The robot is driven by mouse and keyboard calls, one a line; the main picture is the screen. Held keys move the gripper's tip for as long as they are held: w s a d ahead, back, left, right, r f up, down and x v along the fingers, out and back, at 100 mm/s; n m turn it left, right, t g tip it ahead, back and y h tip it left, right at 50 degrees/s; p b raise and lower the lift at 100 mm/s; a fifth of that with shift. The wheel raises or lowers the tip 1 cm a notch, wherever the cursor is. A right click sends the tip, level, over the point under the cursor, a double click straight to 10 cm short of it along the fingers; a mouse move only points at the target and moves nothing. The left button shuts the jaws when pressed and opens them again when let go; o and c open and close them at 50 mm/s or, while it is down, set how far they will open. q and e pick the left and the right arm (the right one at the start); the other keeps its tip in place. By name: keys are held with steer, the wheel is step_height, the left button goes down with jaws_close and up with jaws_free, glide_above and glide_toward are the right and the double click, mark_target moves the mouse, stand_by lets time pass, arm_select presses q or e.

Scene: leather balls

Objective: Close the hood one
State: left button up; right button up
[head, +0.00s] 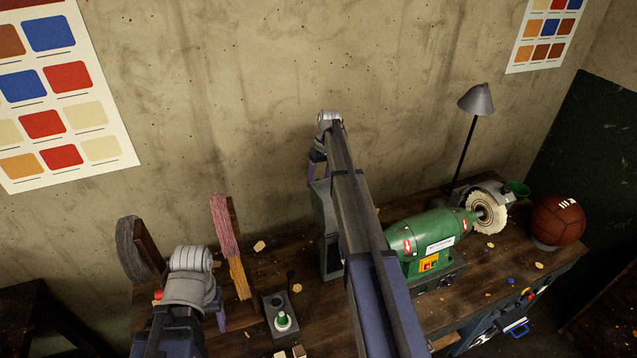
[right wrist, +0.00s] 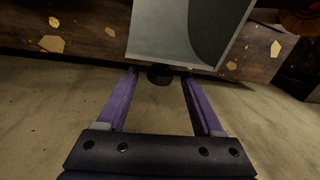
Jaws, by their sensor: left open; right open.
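A green polishing machine (head: 430,243) stands on the wooden bench, with a pale buffing wheel (head: 490,215) under a grey hood (head: 487,190) at its right end. A grey hood-like housing (head: 325,230) stands at its left end, partly hidden by my right arm. My right gripper (head: 317,172) is open above and behind this housing, by the wall. In the right wrist view, a grey panel (right wrist: 180,30), apparently the housing, lies just beyond the open fingertips (right wrist: 160,74); contact cannot be told. My left gripper (head: 188,295) is open, low at the left; its fingertips are mostly hidden.
A brown leather ball (head: 557,221) sits on a stand at the bench's right end, near a desk lamp (head: 476,100). The wall is close behind the bench.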

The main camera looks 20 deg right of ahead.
jaws_close()
stand_by(0.5)
stand_by(0.8)
